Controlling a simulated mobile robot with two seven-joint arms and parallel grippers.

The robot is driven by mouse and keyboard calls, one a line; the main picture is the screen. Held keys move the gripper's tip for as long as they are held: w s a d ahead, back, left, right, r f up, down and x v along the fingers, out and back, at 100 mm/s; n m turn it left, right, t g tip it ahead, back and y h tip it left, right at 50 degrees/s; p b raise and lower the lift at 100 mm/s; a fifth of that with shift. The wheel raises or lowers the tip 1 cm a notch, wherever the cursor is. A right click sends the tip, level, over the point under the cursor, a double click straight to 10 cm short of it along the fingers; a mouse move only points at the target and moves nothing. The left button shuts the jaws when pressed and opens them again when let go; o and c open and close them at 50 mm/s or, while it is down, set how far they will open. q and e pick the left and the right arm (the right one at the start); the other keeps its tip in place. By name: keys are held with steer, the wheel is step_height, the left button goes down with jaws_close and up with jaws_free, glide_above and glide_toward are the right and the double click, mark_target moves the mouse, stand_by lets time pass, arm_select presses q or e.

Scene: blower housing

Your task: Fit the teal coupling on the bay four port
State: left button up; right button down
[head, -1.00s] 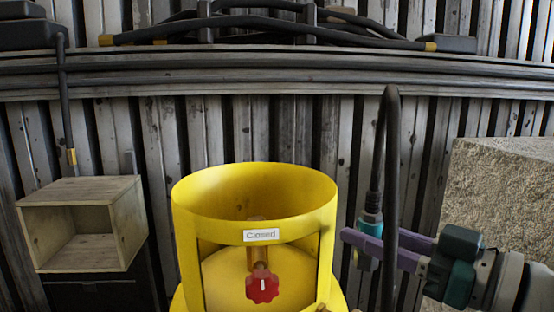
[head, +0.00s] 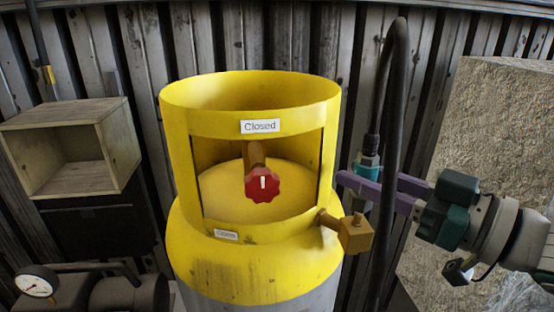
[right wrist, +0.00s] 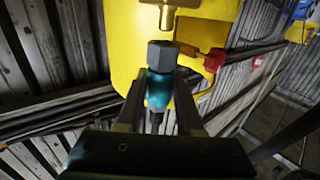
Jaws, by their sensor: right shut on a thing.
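The teal coupling (head: 367,161) hangs at the end of a black hose, to the right of the yellow cylinder (head: 190,215). My right gripper (head: 358,181), with purple fingers, is shut on it. In the right wrist view the teal coupling (right wrist: 158,92) sits between the fingers, with a grey hex nut (right wrist: 162,55) at its front. A brass fitting (right wrist: 168,18) lies just beyond the nut, apparently apart from it. In the head view a brass side port (head: 355,233) sticks out from the cylinder, below the gripper. No bay number is readable. My left gripper is out of view.
A red knob (head: 262,185) sits inside the cylinder's collar under a "Closed" label. A rough stone block (head: 490,120) stands at right, an open wooden box (head: 70,150) at left.

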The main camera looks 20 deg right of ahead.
steer(key=shift+f+b, duration=0.35)
steer(key=shift+f, duration=0.05)
stand_by(0.4)
steer(key=shift+f+b, duration=0.8)
steer(key=shift+f, duration=0.25)
steer(key=shift+c, duration=2.3)
jaws_free()
steer(key=shift+s, duration=0.1)
steer(key=b+v, duration=0.1)
steer(key=v, duration=0.9)
steer(key=shift+b, duration=0.4)
